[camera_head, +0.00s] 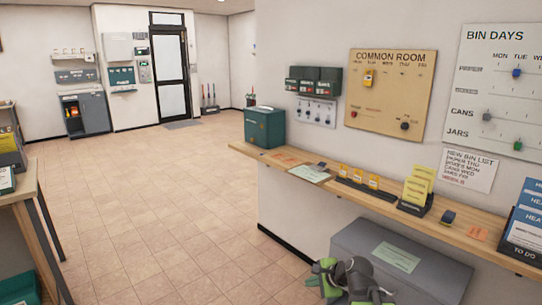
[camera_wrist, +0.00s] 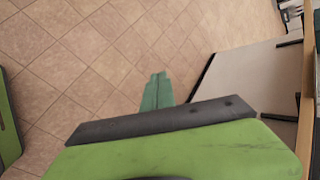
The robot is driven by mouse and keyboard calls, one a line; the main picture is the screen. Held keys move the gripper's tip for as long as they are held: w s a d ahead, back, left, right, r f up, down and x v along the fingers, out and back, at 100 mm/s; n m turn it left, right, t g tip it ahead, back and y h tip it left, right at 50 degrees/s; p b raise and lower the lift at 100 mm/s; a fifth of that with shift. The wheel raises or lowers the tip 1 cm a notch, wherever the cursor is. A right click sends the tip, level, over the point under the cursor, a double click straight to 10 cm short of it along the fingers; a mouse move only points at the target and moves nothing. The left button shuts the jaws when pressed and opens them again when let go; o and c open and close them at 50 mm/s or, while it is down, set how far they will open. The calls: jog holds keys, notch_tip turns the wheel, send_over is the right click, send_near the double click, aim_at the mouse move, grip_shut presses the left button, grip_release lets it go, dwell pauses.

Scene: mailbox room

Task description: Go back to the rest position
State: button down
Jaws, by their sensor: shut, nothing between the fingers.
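My gripper (camera_wrist: 157,90) shows in the wrist view as two narrow green fingers side by side, closed together with nothing between them. It points out over the tiled floor, clear of any object. In the head view, green and dark grey parts of my arm show at the bottom edge, low in front of the grey chest (camera_head: 405,262) under the shelf. I cannot make out the fingertips there.
A long wooden shelf (camera_head: 285,163) runs along the right wall, holding a green box (camera_head: 264,127), cards and holders. Boards hang above it. A table (camera_head: 20,190) stands at the left edge. The tiled floor (camera_head: 150,200) between is clear, back to a dark-framed door (camera_head: 171,72).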

jog(key=s+a+f+n+g+h, duration=0.2)
jog(key=s+a+f+n+g, duration=0.15)
jog(key=s+n, duration=0.3)
jog(key=s+d+f+n+g+h, duration=0.3)
jog(key=s+d+n+g, duration=0.1)
jog(key=s+d+n, duration=0.4)
notch_tip(320, 180, up, 16)
jog(key=w+a+n+p, duration=0.1)
jog(key=a+p, duration=0.1)
jog(key=p, duration=1.4)
jog(key=shift+w, duration=0.35)
jog(key=shift+r+t, duration=0.1)
jog(key=shift+t, duration=0.15)
